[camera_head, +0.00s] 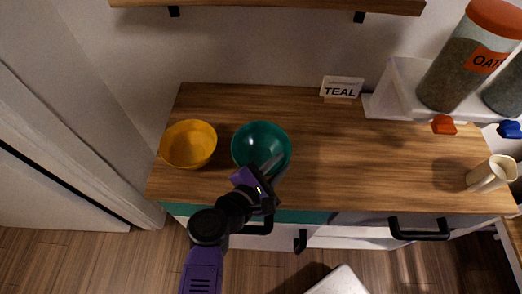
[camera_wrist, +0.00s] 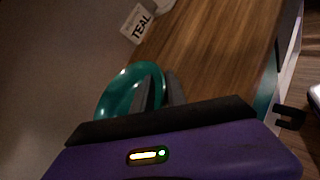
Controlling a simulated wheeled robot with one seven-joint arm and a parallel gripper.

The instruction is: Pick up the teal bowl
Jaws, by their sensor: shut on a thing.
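The teal bowl (camera_head: 256,137) stands upright on the wooden counter, left of its middle. In the wrist view the bowl (camera_wrist: 112,92) lies beyond my gripper's body, and its near side is partly hidden. My gripper (camera_head: 270,166) reaches in from the front and is shut on the bowl's front right rim. In the wrist view the two grey fingers of my gripper (camera_wrist: 160,92) straddle the bowl's wall. I cannot tell any gap between the bowl and the counter.
A yellow-orange bowl (camera_head: 188,145) stands just left of the teal bowl. A card reading TEAL (camera_head: 341,88) stands at the back. A white dispenser stand (camera_head: 400,90) with an oats jar (camera_head: 462,62) and a cream pitcher (camera_head: 491,174) are at the right. The counter (camera_head: 370,160) between is clear.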

